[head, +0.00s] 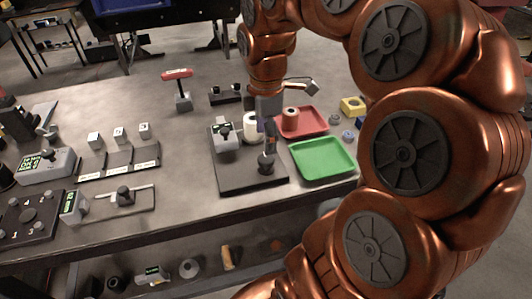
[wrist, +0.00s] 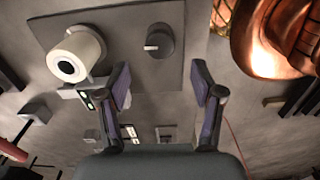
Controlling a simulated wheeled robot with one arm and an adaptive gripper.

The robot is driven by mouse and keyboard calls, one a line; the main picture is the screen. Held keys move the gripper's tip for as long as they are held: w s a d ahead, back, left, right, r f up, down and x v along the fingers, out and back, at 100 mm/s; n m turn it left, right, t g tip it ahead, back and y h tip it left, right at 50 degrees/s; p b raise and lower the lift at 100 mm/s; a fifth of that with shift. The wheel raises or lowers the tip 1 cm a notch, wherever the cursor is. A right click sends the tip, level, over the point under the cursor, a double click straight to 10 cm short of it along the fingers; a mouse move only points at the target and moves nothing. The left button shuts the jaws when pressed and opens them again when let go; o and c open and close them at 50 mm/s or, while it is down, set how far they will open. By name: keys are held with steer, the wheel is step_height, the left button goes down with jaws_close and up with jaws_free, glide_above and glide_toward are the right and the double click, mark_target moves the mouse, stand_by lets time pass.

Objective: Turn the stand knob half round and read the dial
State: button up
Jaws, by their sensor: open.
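The stand (head: 235,183) is a dark plate on the table, and its grey plate also shows in the wrist view (wrist: 125,15). Its dark round knob (head: 267,165) stands at the front right of the plate. In the wrist view the knob (wrist: 162,42) has a pale pointer aimed left. The grey dial box (head: 225,142) has a dark screen with green marks, too small to read. A white cylinder (head: 250,127) with a dark centre stands behind, partly hidden by my gripper. My gripper (wrist: 162,75) is open and empty, above the knob, which lies ahead between its fingertips.
A red tray (head: 314,126) holding a brown spool (head: 290,118) and a green tray (head: 323,158) lie right of the stand. A yellow block (head: 353,105) is beyond. A red-handled post (head: 179,88) stands behind.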

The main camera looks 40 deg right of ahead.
mark_target(266, 158)
steer(key=shift+f+p, duration=0.6)
steer(key=shift+f, duration=2.55)
steer(key=c, duration=1.1)
